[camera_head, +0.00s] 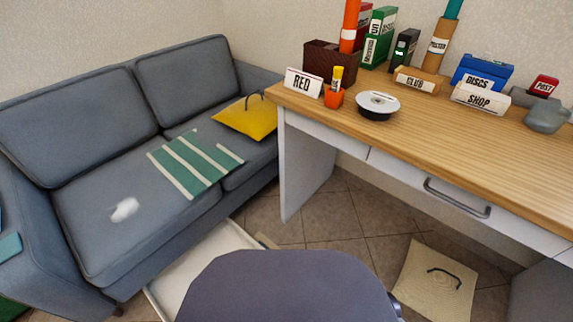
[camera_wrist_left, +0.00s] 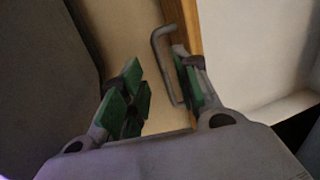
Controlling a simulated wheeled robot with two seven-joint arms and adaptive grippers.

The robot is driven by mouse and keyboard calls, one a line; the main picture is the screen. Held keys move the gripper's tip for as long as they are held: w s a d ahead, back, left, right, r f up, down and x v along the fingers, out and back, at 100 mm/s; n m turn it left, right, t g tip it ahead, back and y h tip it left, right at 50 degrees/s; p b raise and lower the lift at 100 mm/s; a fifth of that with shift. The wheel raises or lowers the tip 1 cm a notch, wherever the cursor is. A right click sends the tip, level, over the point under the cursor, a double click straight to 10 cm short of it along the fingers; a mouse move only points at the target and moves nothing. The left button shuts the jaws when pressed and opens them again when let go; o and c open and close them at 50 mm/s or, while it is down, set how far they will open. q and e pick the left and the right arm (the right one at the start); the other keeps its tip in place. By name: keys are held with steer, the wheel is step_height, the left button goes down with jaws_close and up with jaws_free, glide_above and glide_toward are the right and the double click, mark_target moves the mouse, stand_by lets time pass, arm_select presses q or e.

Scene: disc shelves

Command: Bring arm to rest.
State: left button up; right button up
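My left gripper (camera_wrist_left: 160,95) shows in the left wrist view, with its green-padded fingers spread apart. A grey bar handle (camera_wrist_left: 160,62) stands beside the right finger, partly between the two fingers. I cannot tell whether it touches that finger. No object is clamped between the pads. My right gripper is not seen in any view.
A wooden desk (camera_head: 470,145) with signs and binders stands at right; a drawer handle (camera_head: 457,199) is on its front. A grey sofa (camera_head: 110,215) with a yellow cushion-like item (camera_head: 245,122) is at left. A beige handled item (camera_head: 425,290) lies on the tiled floor.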

arm_select(q)
steer(key=shift+f, duration=0.4)
steer(key=shift+r, duration=0.2)
stand_by(0.3)
steer(key=shift+r, duration=3.25)
steer(key=shift+w+a+f, duration=0.1)
steer(key=shift+f, duration=1.85)
steer(key=shift+w+a+f, duration=0.1)
steer(key=shift+a+f, duration=0.05)
steer(key=shift+f, duration=1.8)
steer(key=shift+w+a+f, duration=0.1)
steer(key=shift+f, duration=1.85)
steer(key=shift+w+a, duration=0.2)
steer(key=shift+a, duration=0.05)
